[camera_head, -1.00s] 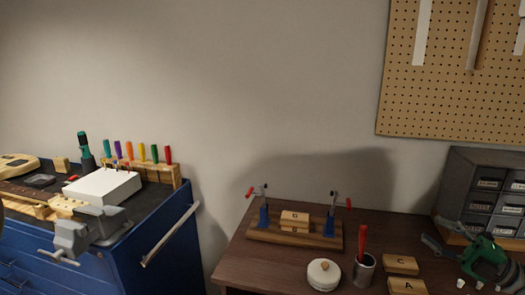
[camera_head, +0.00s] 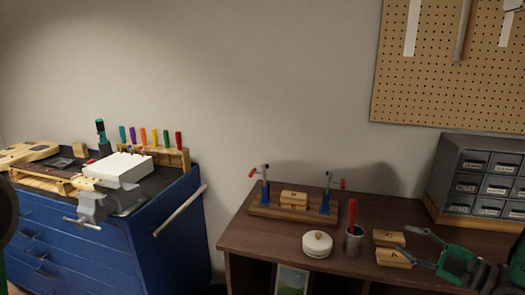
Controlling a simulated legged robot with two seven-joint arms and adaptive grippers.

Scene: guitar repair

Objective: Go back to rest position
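My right gripper (camera_head: 430,247) is at the lower right, above the brown desk's (camera_head: 260,233) right part. Its dark fingers are spread apart, with nothing seen between them. One fingertip shows near the wooden block marked A (camera_head: 393,257); I cannot tell whether it touches. My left gripper is not in view; only a dark rounded part of my own body shows at the left edge.
A clamp fixture (camera_head: 285,212) with a wooden block (camera_head: 294,198), a white lidded pot (camera_head: 317,244) and a cup (camera_head: 353,242) with a red-handled tool stand on the desk. A drawer cabinet (camera_head: 480,177) stands at right. A blue tool chest (camera_head: 165,250) with a vise (camera_head: 95,204) is at left.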

